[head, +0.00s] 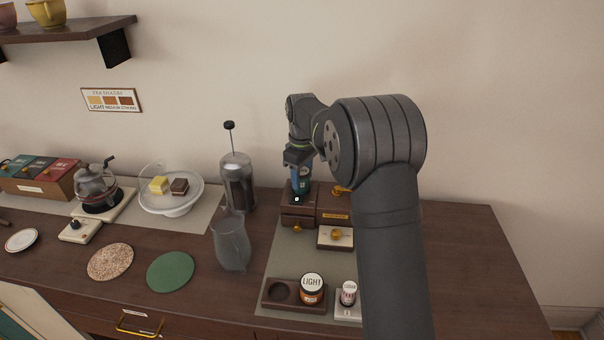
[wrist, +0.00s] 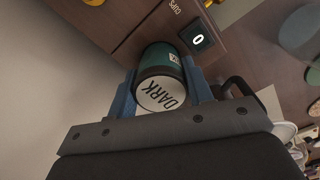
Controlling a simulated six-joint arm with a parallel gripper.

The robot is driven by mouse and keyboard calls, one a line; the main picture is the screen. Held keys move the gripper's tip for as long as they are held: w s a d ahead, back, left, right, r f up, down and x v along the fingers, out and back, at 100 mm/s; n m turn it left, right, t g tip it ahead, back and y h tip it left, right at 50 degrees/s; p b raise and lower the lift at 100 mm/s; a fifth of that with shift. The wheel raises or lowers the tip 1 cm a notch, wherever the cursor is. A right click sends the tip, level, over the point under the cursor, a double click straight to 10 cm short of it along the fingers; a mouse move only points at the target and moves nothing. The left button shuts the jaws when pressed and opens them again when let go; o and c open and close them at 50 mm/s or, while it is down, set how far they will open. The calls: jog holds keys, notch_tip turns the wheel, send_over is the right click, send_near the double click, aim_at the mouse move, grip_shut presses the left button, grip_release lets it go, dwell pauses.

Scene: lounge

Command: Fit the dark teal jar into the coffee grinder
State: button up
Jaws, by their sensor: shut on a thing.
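The dark teal jar (wrist: 160,61) is between the blue fingers of my gripper (wrist: 160,92) in the wrist view, its white lid marked DARK facing the camera. My gripper is shut on it. In the head view the jar (head: 305,184) is partly hidden behind my gripper (head: 299,180), at the coffee grinder. The coffee grinder (head: 297,216) is a brown wooden box with a small display reading 0; its display also shows in the wrist view (wrist: 198,38). I cannot tell whether the jar is seated in the grinder or just above it.
A French press (head: 238,188) stands left of the grinder, with a glass jug (head: 231,243) in front. A wooden holder (head: 281,293) at the front has an empty round recess beside a LIGHT jar (head: 312,289). The counter's right end (head: 470,260) is clear.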

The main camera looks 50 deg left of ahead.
jog(key=shift+f, duration=0.6)
jog(key=o, duration=1.1)
jog(key=shift+o, duration=0.2)
jog(key=shift+r, duration=0.1)
jog(key=shift+r, duration=3.7)
jog(key=shift+f, duration=3.8)
jog(key=shift+r, duration=0.1)
